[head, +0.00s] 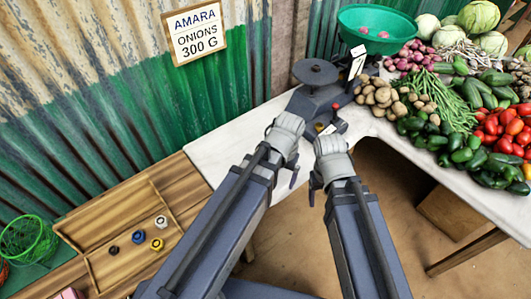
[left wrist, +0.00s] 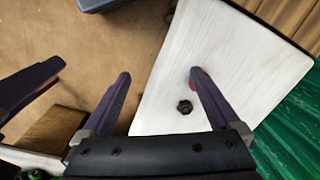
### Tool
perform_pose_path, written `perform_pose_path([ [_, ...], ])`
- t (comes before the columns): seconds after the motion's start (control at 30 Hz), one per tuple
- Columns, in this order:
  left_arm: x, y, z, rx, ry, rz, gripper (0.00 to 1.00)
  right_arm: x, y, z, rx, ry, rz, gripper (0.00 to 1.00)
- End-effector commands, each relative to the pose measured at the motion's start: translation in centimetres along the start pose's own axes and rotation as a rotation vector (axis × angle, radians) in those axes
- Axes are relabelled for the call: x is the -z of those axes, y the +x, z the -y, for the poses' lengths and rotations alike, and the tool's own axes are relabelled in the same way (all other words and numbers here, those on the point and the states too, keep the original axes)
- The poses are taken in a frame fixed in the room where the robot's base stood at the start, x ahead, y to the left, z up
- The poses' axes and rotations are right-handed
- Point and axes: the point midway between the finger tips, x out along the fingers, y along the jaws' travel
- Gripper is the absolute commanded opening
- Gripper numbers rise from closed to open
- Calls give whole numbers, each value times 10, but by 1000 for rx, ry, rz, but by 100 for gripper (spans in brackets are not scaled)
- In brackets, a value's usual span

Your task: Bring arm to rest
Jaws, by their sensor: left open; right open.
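My left gripper (head: 284,152) is over the white bench top, in front of the balance. In the left wrist view its two fingers (left wrist: 160,75) are spread apart with nothing held between them. My right gripper (head: 325,178) is just to the right of it, over the bench's front edge, and open. A finger at the left of the left wrist view is probably the right gripper's. The dark balance (head: 318,103) has a round pan (head: 315,72) on top. Its lower front is partly hidden by my grippers.
A small dark hexagonal piece (left wrist: 184,107) lies on the bench. A wooden tray (head: 95,250) with several small weights is at lower left. A green bowl (head: 376,15) and heaped vegetables (head: 465,120) fill the right side. A corrugated wall with an onion sign (head: 195,33) stands behind.

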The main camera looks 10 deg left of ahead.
Motion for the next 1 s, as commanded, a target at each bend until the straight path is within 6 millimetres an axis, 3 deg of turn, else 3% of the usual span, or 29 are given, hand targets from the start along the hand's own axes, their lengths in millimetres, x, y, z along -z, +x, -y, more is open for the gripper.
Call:
perform_pose_path([
  [0.03, -20, 0, -12, 10, 48, 2, 96, 0, 0, 0, 0, 0, 0, 69],
  [0.2, -40, -1, -29, 32, 130, 8, 96, 0, 0, 0, 0, 0, 0, 69],
  [1.0, -39, -1, -29, 32, 133, 9, 96, 0, 0, 0, 0, 0, 0, 69],
])
